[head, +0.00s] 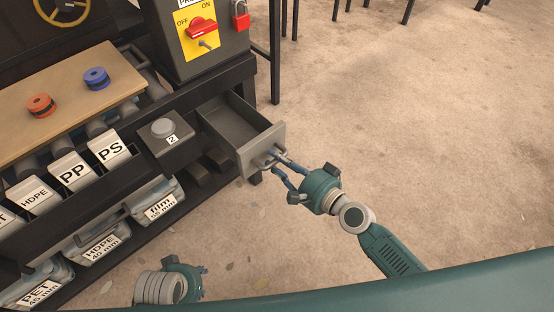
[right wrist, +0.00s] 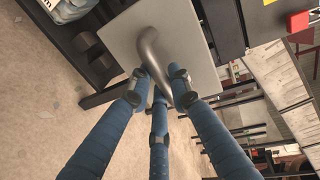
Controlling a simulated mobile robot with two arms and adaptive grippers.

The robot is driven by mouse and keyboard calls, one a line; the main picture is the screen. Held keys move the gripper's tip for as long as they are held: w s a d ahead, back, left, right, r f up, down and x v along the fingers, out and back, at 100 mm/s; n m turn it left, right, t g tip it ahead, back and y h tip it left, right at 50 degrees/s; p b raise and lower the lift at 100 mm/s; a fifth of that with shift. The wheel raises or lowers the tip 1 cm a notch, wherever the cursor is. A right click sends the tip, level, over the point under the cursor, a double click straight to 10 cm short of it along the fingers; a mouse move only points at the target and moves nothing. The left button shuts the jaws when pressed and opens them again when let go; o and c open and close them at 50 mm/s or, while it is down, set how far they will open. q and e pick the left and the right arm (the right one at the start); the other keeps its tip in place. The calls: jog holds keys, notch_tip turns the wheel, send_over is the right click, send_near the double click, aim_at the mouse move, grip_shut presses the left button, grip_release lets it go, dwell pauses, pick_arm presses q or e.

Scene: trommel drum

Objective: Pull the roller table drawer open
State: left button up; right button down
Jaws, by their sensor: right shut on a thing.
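The roller table drawer (head: 238,128) is a grey open-topped box, and it stands out from the dark frame with its empty inside showing. Its light grey front panel (right wrist: 200,50) fills the upper middle of the right wrist view. A curved grey bar handle (right wrist: 152,52) sticks out from the panel. My right gripper (head: 276,166) is shut on the drawer handle, with its blue fingers around the bar. My left gripper (head: 203,282) is at the bottom edge of the head view, away from the drawer. Its fingers are mostly hidden, so its opening cannot be seen.
A box with a round button (head: 163,128) and the label 2 sits left of the drawer. Labelled bins (head: 101,150) line the roller table. A grey control box with a red switch (head: 201,28) stands above the drawer. The floor (head: 420,120) to the right is clear.

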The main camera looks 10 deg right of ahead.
jog(key=c, duration=1.6)
grip_release()
jog(key=shift+c, duration=0.2)
jog(key=v, duration=1.2)
jog(key=shift+w, duration=0.1)
